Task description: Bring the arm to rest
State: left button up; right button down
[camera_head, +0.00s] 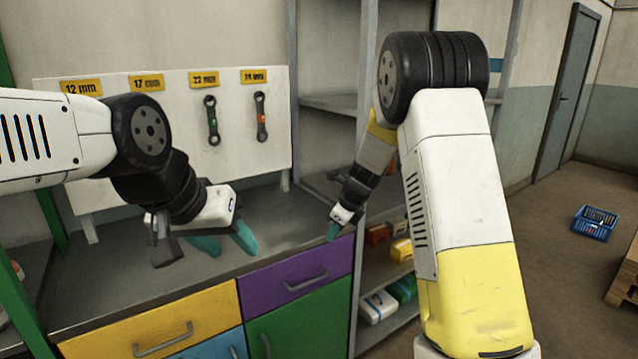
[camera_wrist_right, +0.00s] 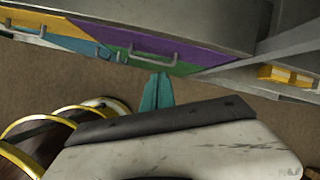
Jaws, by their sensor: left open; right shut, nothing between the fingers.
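My left gripper (camera_head: 226,240) is open and empty above the grey workbench top, with its two teal fingers spread apart. My right gripper (camera_head: 333,231) hangs near the bench's right front corner, by the purple drawer, with its teal fingers together. In the right wrist view the right gripper (camera_wrist_right: 157,92) shows its teal fingers shut with nothing between them, in front of the drawer fronts. My right arm (camera_head: 455,190) stands bent upward at the right, and my left arm (camera_head: 60,140) comes in from the left.
The workbench (camera_head: 110,290) has a purple drawer (camera_head: 300,279) and a yellow drawer (camera_head: 160,320). A board (camera_head: 160,120) behind it holds two wrenches. A shelf (camera_head: 330,103) stands right of the bench. A blue crate (camera_head: 594,226) sits on open floor at the right.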

jog(key=s+d+r+n+y, duration=0.1)
jog(key=s+d+r+n, duration=0.1)
jog(key=s+r+n, duration=0.5)
jog(key=s+d+r+n, duration=0.3)
jog(key=s+r+n, duration=0.2)
jog(key=s+r, duration=0.3)
jog(key=s+d+r+n+t+h, duration=0.1)
jog(key=s+d+n, duration=0.1)
jog(key=s+n, duration=0.4)
jog(key=s+d+r+n+t+h, duration=0.1)
jog(key=s+d+r+n, duration=0.1)
jog(key=s+n, duration=0.4)
jog(key=s+d, duration=0.1)
jog(key=s, duration=0.4)
jog(key=shift+s+d+r+t, duration=0.15)
jog(key=shift+d+r+t, duration=0.1)
jog(key=shift+t, duration=0.05)
